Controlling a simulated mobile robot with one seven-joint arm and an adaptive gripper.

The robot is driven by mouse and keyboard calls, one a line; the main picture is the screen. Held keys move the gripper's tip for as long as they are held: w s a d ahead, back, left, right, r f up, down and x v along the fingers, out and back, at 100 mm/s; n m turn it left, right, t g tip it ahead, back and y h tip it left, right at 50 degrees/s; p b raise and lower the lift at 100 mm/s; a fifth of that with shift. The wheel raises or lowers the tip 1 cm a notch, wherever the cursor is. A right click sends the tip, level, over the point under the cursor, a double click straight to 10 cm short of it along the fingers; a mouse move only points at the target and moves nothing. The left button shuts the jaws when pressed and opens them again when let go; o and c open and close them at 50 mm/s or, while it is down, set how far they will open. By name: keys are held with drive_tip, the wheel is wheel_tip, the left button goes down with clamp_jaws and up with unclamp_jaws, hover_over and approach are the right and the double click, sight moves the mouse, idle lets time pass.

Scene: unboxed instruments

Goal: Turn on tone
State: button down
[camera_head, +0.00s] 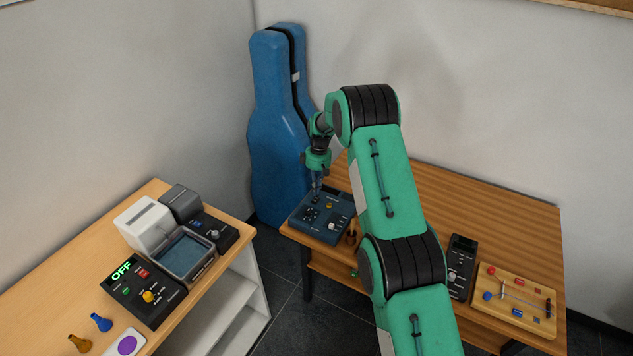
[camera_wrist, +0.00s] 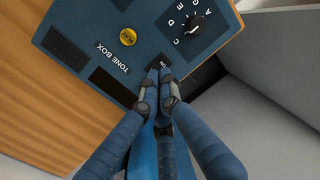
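The tone box (camera_head: 322,234) is a dark blue panel at the left end of the right-hand wooden table. In the wrist view, the tone box (camera_wrist: 95,28) shows a yellow PLAY button (camera_wrist: 128,37), a black knob (camera_wrist: 194,24) ringed by letters, and a blank dark strip (camera_wrist: 112,87). My gripper (camera_wrist: 160,73) has its fingertips together, with nothing seen between them. In the head view, my gripper (camera_head: 317,192) points down at the box.
A blue instrument case (camera_head: 280,140) stands in the corner behind the box. A dark device (camera_head: 461,262) and a wooden board (camera_head: 515,300) with small parts lie farther right on the table. Another table at left holds a panel reading OFF (camera_head: 150,312) and other devices.

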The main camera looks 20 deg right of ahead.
sight(315, 200)
drive_tip(key=shift+s+a+f, duration=0.1)
drive_tip(key=shift+f, duration=1.3)
drive_tip(key=shift+f, duration=0.1)
